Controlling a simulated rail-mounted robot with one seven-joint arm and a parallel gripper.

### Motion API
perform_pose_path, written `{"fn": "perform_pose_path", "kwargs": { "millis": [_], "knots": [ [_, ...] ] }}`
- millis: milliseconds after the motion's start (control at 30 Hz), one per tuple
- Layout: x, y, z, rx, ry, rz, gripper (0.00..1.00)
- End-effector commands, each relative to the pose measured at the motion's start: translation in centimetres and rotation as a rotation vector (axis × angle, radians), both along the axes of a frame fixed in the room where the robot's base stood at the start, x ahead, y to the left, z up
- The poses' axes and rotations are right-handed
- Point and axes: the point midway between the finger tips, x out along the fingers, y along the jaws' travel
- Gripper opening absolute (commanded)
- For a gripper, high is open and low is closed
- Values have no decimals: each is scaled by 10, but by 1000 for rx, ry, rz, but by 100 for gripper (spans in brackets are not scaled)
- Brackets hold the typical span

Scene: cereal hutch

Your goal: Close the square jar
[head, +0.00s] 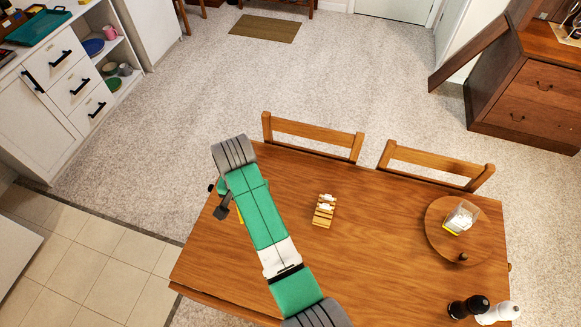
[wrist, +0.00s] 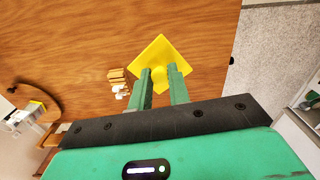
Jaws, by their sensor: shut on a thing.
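A yellow square lid (wrist: 158,48) is held between the two green fingers of my gripper (wrist: 160,72). In the wrist view it looks like a diamond, with the wooden table top behind it. In the head view only a yellow sliver of the lid (head: 241,214) shows beside my arm, which hides most of the gripper. The square jar (head: 461,217), clear and pale with some yellow at its lower edge, stands on a round wooden board (head: 436,239) at the table's right. It also shows in the wrist view (wrist: 27,113) at far left, well apart from my gripper.
A small slatted wooden item (head: 323,211) with white parts lies mid-table between my arm and the board. A dark shaker (head: 468,307) and a white shaker (head: 499,313) stand at the front right corner. Two chairs (head: 313,130) (head: 436,160) line the far edge.

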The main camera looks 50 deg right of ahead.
Motion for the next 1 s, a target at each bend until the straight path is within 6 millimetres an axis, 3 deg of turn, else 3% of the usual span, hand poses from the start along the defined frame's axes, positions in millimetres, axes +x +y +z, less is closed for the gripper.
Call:
{"fn": "perform_pose_path", "kwargs": {
  "millis": [33, 300, 567, 667, 1000],
  "knots": [
    [1, 17, 22, 0, 0, 64, 0],
    [-1, 79, 60, -1, 1, 336, 0],
    [-8, 106, 87, -1, 1, 464, 0],
    [-11, 104, 97, -2, 2, 464, 0],
    [-17, 33, 82, -5, 1, 180, 0]
  ]
}}
